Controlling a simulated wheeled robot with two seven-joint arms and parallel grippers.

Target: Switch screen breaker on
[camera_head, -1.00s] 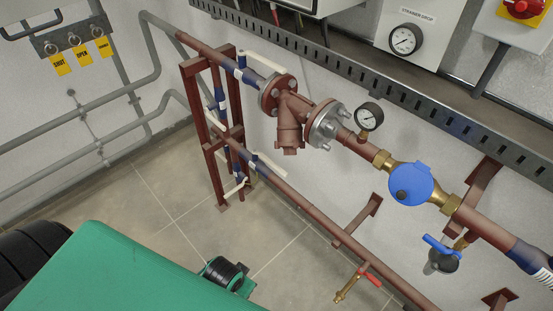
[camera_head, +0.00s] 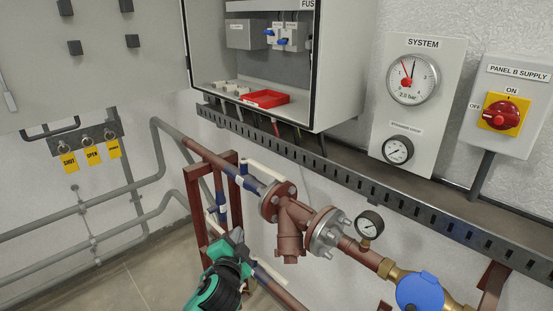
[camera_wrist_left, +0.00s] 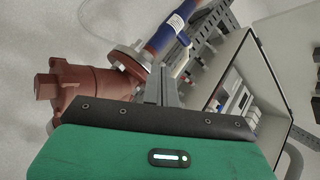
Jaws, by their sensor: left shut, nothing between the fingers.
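An open wall cabinet (camera_head: 318,70) at the top of the head view holds small switch units with two blue levers, an upper left one (camera_head: 269,32) and a lower right one (camera_head: 283,42). Their labels are too small to read, so I cannot tell which is the screen breaker. My left gripper (camera_head: 238,235) is low in the head view, in front of the pipework and well below the cabinet. Its closed, empty fingers (camera_wrist_left: 162,85) show in the left wrist view, where the cabinet (camera_wrist_left: 252,85) is at the right. My right gripper is out of view.
A red tray (camera_head: 265,99) lies on the cabinet floor. A slotted cable tray (camera_head: 350,180) runs below the cabinet. Red-brown pipes with a flanged strainer (camera_head: 292,225) stand near my left arm. The red PANEL B SUPPLY switch (camera_head: 502,115) is at the right.

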